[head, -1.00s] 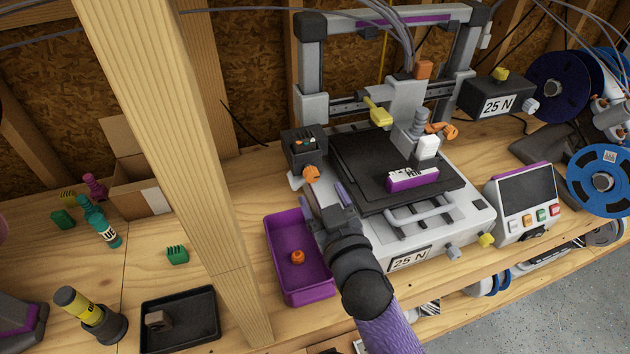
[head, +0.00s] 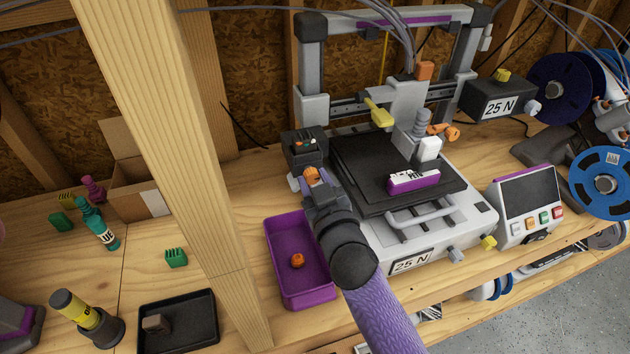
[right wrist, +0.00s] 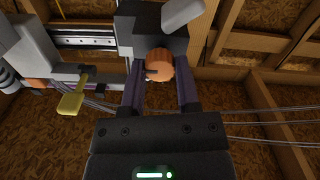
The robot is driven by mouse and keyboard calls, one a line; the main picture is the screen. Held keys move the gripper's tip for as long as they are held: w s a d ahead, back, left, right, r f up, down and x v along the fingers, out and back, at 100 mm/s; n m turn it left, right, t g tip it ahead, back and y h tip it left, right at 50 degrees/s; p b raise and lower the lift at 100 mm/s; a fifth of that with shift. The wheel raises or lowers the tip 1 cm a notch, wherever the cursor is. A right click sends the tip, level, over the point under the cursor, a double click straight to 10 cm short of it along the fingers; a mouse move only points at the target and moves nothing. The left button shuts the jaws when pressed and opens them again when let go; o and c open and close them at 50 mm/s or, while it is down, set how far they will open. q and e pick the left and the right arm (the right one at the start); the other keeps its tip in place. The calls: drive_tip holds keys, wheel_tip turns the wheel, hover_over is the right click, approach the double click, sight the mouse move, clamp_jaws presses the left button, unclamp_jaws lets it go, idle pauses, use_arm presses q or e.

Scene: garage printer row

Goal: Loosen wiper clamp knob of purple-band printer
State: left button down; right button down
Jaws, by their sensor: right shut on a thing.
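The purple-band printer, with a purple strip (head: 415,20) on its top bar, stands on the wooden bench. Its wiper unit is a dark box (head: 304,145) at the left of the bed, with an orange clamp knob (head: 312,175) on its front. My right gripper (head: 311,180) reaches up to this knob from the front. In the right wrist view the orange knob (right wrist: 159,65) sits between the two fingers of my right gripper (right wrist: 160,85), which are shut on it. My left gripper is not in view.
A purple tray (head: 272,262) with a loose orange knob (head: 297,260) inside lies left of the printer. A wooden post (head: 190,150) stands left of my arm. A purple-and-white block (head: 413,181) lies on the black bed (head: 365,160). A control panel (head: 527,195) stands at right.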

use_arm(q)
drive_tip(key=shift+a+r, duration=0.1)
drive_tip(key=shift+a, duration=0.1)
use_arm(e)
drive_tip(key=shift+n, duration=1)
drive_tip(key=n+p, duration=0.1)
drive_tip(key=n, duration=0.7)
drive_tip(key=shift+n, duration=1.8)
drive_tip(key=n, duration=0.2)
drive_tip(key=shift+n, duration=0.4)
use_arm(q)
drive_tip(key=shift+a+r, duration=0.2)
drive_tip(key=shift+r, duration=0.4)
use_arm(e)
drive_tip(key=shift+n, duration=0.7)
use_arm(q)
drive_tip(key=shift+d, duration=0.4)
